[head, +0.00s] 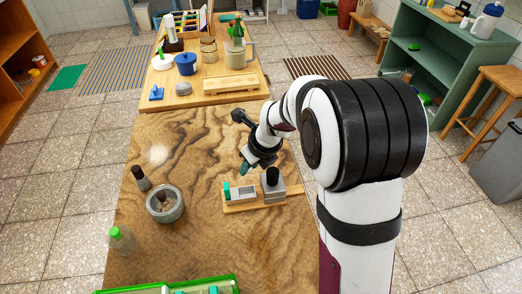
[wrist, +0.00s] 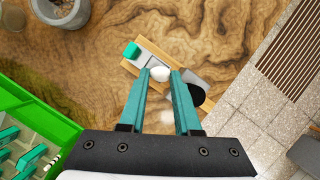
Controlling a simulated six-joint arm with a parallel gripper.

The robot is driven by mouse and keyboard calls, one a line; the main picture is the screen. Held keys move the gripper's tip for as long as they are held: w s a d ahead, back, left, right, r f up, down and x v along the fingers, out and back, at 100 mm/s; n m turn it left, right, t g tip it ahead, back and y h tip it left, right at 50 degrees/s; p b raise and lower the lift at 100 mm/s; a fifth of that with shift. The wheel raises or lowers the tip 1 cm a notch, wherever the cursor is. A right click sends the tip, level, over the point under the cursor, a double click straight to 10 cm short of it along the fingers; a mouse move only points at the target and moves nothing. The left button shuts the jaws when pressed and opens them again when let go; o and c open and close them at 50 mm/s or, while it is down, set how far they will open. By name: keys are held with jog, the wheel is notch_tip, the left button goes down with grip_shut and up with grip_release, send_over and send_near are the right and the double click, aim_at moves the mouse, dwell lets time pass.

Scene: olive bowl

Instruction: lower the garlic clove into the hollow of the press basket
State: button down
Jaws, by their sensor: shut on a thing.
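A white garlic clove (wrist: 160,74) sits between the fingertips of my gripper (wrist: 161,77), which is shut on it. The garlic press (wrist: 150,61), a grey block with a teal end, lies on a narrow wooden board (wrist: 172,57) and appears beneath the clove in the wrist view. In the head view my gripper (head: 246,167) is above the left part of the press (head: 241,193). The clove is not discernible there. The fingers and clove hide part of the press, so the basket's hollow cannot be made out.
A grey block with a black top (head: 272,184) stands on the board's right end. A stone mortar (head: 179,203), a dark pestle-like object (head: 140,177) and a green-capped bottle (head: 121,240) stand to the left. A green-rimmed tray (wrist: 38,116) is at the near edge. Wood between is clear.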

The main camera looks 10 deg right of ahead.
jog(key=shift+s+a+f, duration=0.2)
jog(key=shift+f, duration=0.1)
jog(key=shift+w+a, duration=0.15)
jog(key=shift+w, duration=0.15)
dwell(0.4)
jog(key=shift+f, duration=3.1)
jog(key=shift+f, duration=0.1)
